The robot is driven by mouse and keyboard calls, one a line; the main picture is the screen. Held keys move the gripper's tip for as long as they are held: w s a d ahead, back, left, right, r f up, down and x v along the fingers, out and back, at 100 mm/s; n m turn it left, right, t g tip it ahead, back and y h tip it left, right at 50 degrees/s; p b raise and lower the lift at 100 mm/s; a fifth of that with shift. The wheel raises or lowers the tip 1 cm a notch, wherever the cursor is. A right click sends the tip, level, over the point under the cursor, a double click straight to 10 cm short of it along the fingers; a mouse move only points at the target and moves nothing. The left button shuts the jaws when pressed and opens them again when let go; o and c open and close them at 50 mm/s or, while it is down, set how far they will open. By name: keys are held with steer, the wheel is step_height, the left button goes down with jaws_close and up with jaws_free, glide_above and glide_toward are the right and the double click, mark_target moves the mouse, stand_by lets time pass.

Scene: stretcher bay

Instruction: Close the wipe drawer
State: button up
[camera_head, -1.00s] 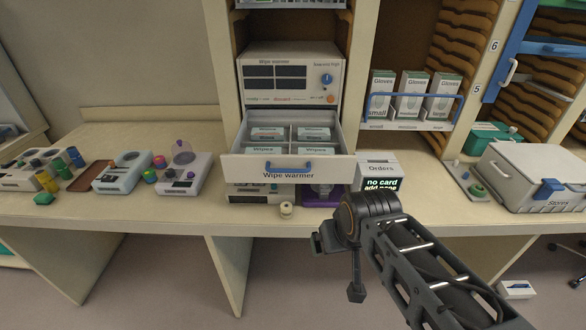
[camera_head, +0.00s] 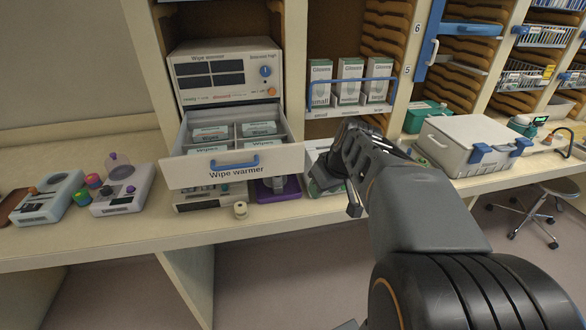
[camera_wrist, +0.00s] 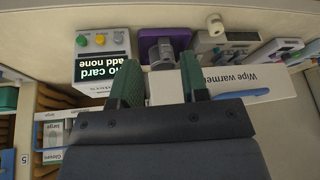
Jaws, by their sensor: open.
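The wipe drawer (camera_head: 190,174) is pulled out of the wipe warmer (camera_head: 222,75), with packs of wipes (camera_head: 210,133) in its compartments. Its white front carries a blue handle (camera_head: 235,163). My gripper (camera_head: 341,185) is just right of the drawer front, apart from the handle. In the wrist view, which is upside down, my gripper (camera_wrist: 158,80) is open with two green-grey fingers and nothing visible between them.
A purple-based device (camera_head: 280,190) and a small white roll (camera_head: 240,209) are below the drawer. The orders box (camera_wrist: 103,52) shows beside the fingers. Glove boxes (camera_head: 349,80) stand on a shelf at right. A lidded stores box (camera_head: 475,145) is further right.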

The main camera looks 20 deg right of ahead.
steer(key=w+d+r+n, duration=0.1)
steer(key=n, duration=0.1)
steer(key=w+d+r+n+t+y, duration=0.1)
steer(key=w+n, duration=0.1)
steer(key=shift+w+d+r, duration=0.15)
steer(key=shift+d+r, duration=0.05)
steer(key=shift+c, duration=1.4)
steer(key=r+n, duration=0.1)
steer(key=n, duration=0.1)
steer(key=w+r+n+t, duration=0.1)
steer(key=n, duration=0.1)
steer(key=w+r+n+y, duration=0.1)
steer(key=n, duration=0.1)
steer(key=shift+a+r+n, duration=0.3)
steer(key=shift+a+r, duration=0.1)
jaws_close()
steer(key=n+p, duration=0.2)
steer(key=n, duration=0.1)
glide_toward(289, 168)
step_height(289, 168, down, 4)
steer(key=s+a, duration=0.1)
steer(key=a, duration=0.1)
steer(key=shift+w+d+f+p, duration=0.15)
steer(key=shift+w+p, duration=0.35)
steer(key=shift+w, duration=0.45)
steer(key=shift+w+d+p, duration=0.15)
steer(key=shift+w+p, duration=0.35)
steer(key=shift+w, duration=0.4)
